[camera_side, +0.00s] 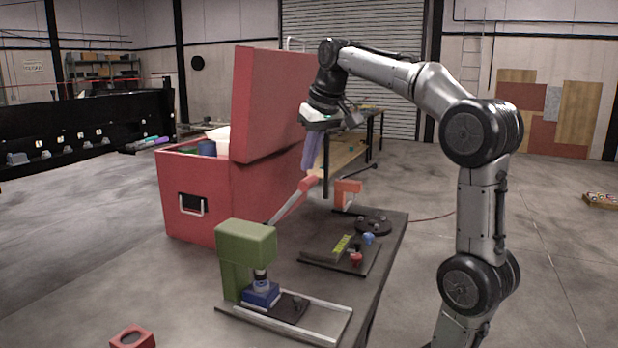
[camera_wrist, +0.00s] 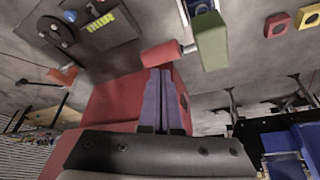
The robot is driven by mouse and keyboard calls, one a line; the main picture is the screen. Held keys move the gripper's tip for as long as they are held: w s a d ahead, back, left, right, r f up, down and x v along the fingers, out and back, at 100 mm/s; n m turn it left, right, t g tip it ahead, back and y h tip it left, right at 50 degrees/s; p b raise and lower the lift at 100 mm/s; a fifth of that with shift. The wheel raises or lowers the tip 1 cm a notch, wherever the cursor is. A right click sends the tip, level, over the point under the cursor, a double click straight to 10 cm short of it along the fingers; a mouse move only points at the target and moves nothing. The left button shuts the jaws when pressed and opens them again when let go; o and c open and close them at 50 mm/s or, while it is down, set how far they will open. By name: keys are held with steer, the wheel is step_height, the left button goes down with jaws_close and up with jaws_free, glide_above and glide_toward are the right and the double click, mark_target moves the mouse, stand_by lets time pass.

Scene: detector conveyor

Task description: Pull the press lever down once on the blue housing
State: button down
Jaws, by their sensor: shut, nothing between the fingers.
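The green press (camera_side: 246,245) stands at the near-left of the dark table. The blue housing (camera_side: 262,293) sits under its ram on a sliding rail. The press lever (camera_side: 290,206) is a grey rod that slopes up from behind the press head to a red handle (camera_side: 308,184). My gripper (camera_side: 307,170) has purple fingers, shut and empty, pointing down just above the red handle. In the wrist view the fingertips (camera_wrist: 158,71) appear next to the red handle (camera_wrist: 162,53), with the green press (camera_wrist: 211,41) beyond. I cannot tell whether they touch.
A large open red chest (camera_side: 195,200) stands behind the table. A board with a yellow strip (camera_side: 341,246), a black disc (camera_side: 373,225) and an orange bracket (camera_side: 347,188) are on the table. A red block (camera_side: 132,337) is at the lower left.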

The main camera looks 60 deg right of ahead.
mark_target(314, 182)
steer(key=shift+f, duration=0.1)
stand_by(0.3)
steer(key=shift+f, duration=0.6)
steer(key=shift+s+f, duration=0.1)
steer(key=shift+s+f, duration=0.7)
steer(key=shift+s+f, duration=0.65)
steer(key=shift+f, duration=0.15)
steer(key=shift+s+f, duration=0.1)
